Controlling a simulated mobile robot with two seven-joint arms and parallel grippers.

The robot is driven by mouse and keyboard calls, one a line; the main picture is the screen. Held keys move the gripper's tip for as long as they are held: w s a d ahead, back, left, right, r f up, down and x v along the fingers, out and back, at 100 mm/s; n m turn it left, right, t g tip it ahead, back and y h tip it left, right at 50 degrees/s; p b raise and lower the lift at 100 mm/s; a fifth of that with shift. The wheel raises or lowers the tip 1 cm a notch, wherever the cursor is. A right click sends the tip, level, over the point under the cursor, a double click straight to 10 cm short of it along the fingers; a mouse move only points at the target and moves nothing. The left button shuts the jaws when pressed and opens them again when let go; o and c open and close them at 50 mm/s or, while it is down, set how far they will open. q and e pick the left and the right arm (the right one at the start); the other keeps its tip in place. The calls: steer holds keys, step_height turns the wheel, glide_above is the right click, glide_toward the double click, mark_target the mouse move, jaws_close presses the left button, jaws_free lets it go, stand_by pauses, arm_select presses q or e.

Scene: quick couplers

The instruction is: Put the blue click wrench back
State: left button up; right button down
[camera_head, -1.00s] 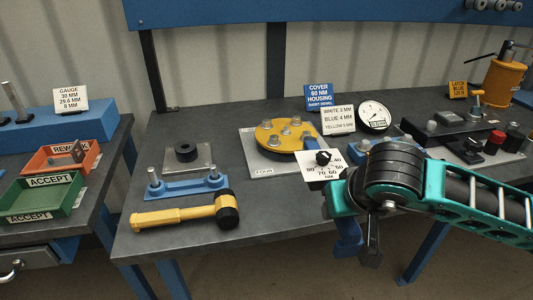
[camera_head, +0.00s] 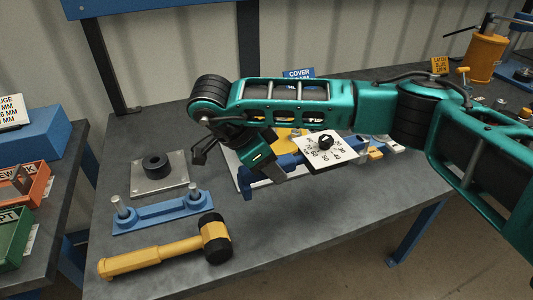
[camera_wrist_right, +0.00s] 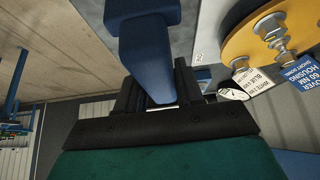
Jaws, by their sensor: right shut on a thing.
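The blue click wrench (camera_head: 290,160) shows as a blue bar with a blue handle end (camera_head: 247,184) bent down at its left. My right gripper (camera_head: 252,168) is shut on it, above the middle of the bench. In the right wrist view the blue handle (camera_wrist_right: 148,50) lies between the black fingers of the right gripper (camera_wrist_right: 157,95). A white dial card (camera_head: 325,148) with a black knob sits at the wrench's right; I cannot tell whether it is fixed to it. My right arm hides part of the wrench and bench. My left gripper is out of view.
A yellow flange (camera_wrist_right: 265,38) is mostly hidden behind my arm. A yellow mallet (camera_head: 165,253), a blue bar with two pins (camera_head: 160,213) and a metal plate with a black ring (camera_head: 160,175) lie at the left. The front middle of the bench (camera_head: 300,220) is clear.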

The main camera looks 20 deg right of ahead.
steer(key=shift+w+r, duration=0.1)
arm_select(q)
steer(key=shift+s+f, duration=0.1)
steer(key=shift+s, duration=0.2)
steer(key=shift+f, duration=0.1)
arm_select(e)
step_height(320, 180, down, 7)
steer(key=b, duration=0.6)
steer(key=shift+f+b, duration=0.4)
steer(key=shift+f, duration=0.2)
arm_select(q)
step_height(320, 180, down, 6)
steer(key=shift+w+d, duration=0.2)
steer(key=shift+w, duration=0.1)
arm_select(e)
steer(key=shift+f, duration=0.1)
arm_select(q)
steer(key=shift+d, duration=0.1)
